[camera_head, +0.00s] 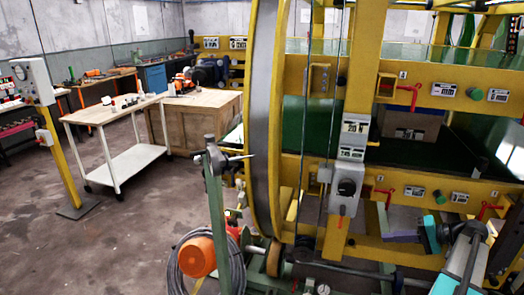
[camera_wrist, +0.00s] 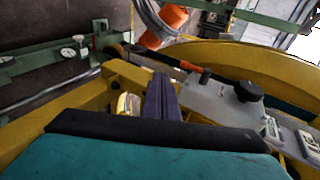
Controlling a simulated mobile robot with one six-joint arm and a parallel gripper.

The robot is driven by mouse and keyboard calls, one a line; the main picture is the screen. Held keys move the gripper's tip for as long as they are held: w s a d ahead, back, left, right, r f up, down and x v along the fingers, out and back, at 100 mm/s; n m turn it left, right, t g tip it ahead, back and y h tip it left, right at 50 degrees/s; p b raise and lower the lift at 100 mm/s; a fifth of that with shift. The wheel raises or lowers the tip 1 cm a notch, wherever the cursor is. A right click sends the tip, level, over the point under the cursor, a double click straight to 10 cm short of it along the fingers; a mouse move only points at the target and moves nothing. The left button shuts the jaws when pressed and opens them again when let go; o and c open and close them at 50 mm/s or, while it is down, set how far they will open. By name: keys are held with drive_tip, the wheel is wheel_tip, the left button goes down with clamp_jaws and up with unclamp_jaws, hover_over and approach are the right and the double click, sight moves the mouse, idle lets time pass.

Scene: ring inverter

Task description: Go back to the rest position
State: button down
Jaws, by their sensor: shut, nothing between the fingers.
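My gripper (camera_head: 386,222) is at the lower right of the head view, with a teal body and purple fingers. It is in front of the yellow machine frame (camera_head: 368,75), to the right of a grey control box (camera_head: 343,205) with a black knob. In the wrist view my gripper's purple fingers (camera_wrist: 161,92) are together, with nothing seen between them. The same control box (camera_wrist: 225,103) is to their right in that view, apart from the fingers. The teal body fills the bottom of the wrist view and hides what is beneath.
A large ring (camera_head: 263,110) stands at the centre. A green post (camera_head: 215,205) and an orange reel (camera_head: 196,256) with coiled cable stand before it. A white trolley (camera_head: 118,150), wooden crate (camera_head: 203,128) and yellow pedestal (camera_head: 60,160) are left. The left foreground floor is clear.

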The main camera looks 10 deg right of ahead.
drive_tip(key=w+a+f+n+g+y, duration=0.15)
drive_tip(key=w+a+f, duration=0.25)
drive_tip(key=a, duration=0.5)
drive_tip(key=w+a+f+n+g+y, duration=0.1)
drive_tip(key=w+a+f+g, duration=0.3)
drive_tip(key=a, duration=0.6)
drive_tip(key=s+a+f+n+g, duration=0.1)
drive_tip(key=s+a+f+g, duration=0.15)
drive_tip(key=a+f, duration=0.6)
drive_tip(key=s+a+f+n+g, duration=0.1)
drive_tip(key=s+a+f, duration=0.35)
drive_tip(key=a, duration=0.75)
drive_tip(key=s+a+f+n+g+h, duration=0.2)
drive_tip(key=s+a+f+g+h, duration=0.25)
drive_tip(key=s+a+f, duration=0.9)
drive_tip(key=s+d+f+g+h, duration=0.25)
drive_tip(key=s+f, duration=0.45)
drive_tip(key=s, duration=0.4)
drive_tip(key=d+f+t+h, duration=0.1)
drive_tip(key=d+t+h, duration=0.1)
drive_tip(key=d+h, duration=0.2)
drive_tip(key=d+n, duration=0.1)
drive_tip(key=d, duration=0.1)
drive_tip(key=shift+s+d+f, duration=0.3)
drive_tip(key=shift+d+f, duration=0.05)
drive_tip(key=shift+f, duration=0.05)
drive_tip(key=shift+h, duration=0.25)
